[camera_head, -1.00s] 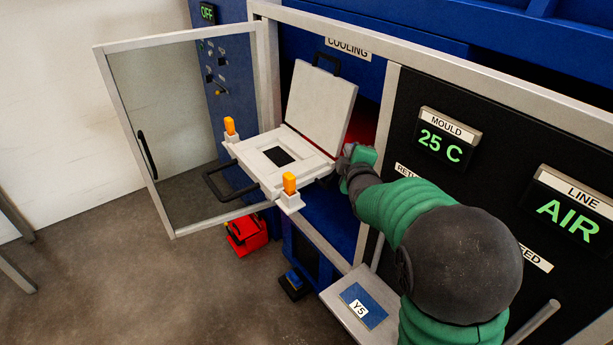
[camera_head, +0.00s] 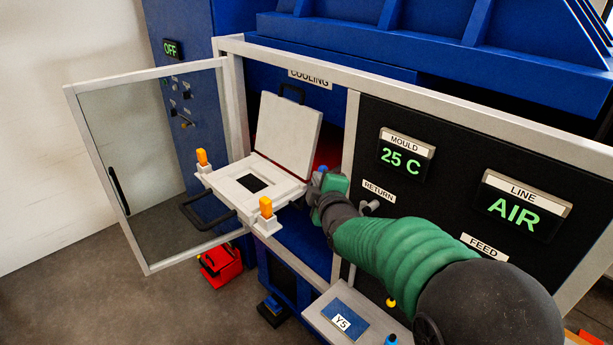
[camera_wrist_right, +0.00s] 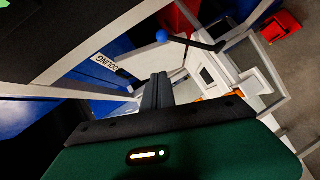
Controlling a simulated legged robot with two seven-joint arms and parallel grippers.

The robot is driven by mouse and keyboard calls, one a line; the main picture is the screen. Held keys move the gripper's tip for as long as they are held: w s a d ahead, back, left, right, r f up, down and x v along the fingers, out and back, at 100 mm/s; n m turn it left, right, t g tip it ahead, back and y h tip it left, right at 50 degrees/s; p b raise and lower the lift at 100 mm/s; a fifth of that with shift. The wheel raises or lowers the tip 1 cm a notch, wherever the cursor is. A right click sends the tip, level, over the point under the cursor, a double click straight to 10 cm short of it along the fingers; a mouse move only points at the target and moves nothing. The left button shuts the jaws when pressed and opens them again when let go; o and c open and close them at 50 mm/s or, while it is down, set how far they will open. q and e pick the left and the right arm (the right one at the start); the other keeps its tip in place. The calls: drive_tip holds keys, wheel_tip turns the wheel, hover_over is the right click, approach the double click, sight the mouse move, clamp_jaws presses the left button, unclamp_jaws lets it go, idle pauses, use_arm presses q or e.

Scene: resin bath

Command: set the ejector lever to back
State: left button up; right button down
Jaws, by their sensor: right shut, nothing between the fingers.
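My right gripper (camera_head: 313,190) reaches in front of the machine's open bay, beside the right edge of the white hinged mould (camera_head: 228,185). In the right wrist view my right gripper (camera_wrist_right: 158,80) has its dark fingers closed together with nothing between them. A dark rod with a blue ball knob (camera_wrist_right: 162,36) shows there beyond the fingertips, apart from them. It looks like the ejector lever, but no label on it is readable. My left gripper is not in view.
A framed clear door (camera_head: 140,150) stands open at the left. The mould's lid (camera_head: 287,130) is raised. The black panel (camera_head: 450,165) with MOULD and LINE displays is on the right. A ledge marked Y5 (camera_head: 350,318) lies below my arm. A red object (camera_head: 220,262) sits on the floor.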

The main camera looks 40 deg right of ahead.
drive_tip(key=s+a+f+m+g+y, duration=0.2)
drive_tip(key=s+a+f+g+y, duration=0.1)
drive_tip(key=a+f, duration=0.5)
drive_tip(key=s+a+f+m+g+y, duration=0.2)
drive_tip(key=s+a+f+y, duration=0.15)
drive_tip(key=a+f, duration=0.45)
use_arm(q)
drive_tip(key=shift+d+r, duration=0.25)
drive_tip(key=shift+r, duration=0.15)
use_arm(e)
drive_tip(key=s+a+f+m+g+y, duration=0.1)
drive_tip(key=s+a+f+m+g, duration=0.3)
drive_tip(key=s, duration=0.8)
drive_tip(key=a+f+g, duration=0.2)
drive_tip(key=a+f, duration=0.2)
drive_tip(key=shift+a+f+m, duration=0.25)
drive_tip(key=shift+f+m, duration=0.05)
drive_tip(key=shift+m, duration=0.1)
